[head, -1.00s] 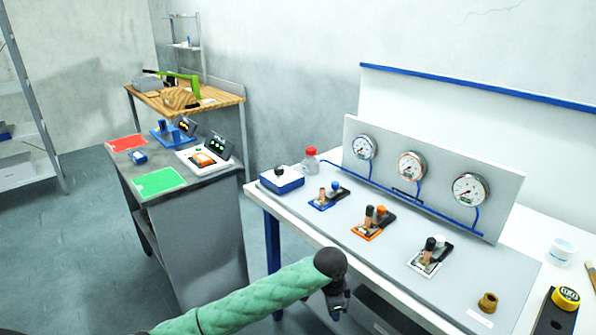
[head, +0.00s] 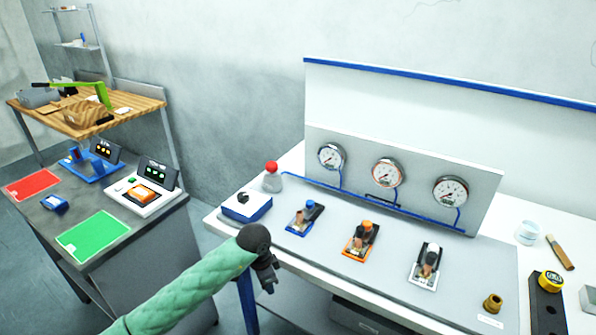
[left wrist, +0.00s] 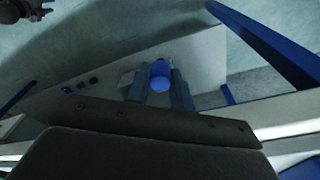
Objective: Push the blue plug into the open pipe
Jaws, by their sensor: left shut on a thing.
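My left gripper (head: 268,284) hangs in front of the table's near left edge, below the tabletop in the picture. In the left wrist view its two grey fingers (left wrist: 160,92) are shut on the blue plug (left wrist: 160,74), whose rounded blue end shows between them. The plug cannot be made out in the head view. On the table, a blue-based fixture (head: 292,227) carries a short copper pipe (head: 300,218) beside a blue knob (head: 310,204); no dark cap shows on this pipe. The gripper is apart from it. My right gripper is not in view.
An orange fixture (head: 349,253) and a white fixture (head: 418,279) stand to the right, before a gauge panel (head: 415,185). A blue-white box (head: 247,206) and a red-topped bottle (head: 272,180) stand left. A brass fitting (head: 492,303) sits at front right.

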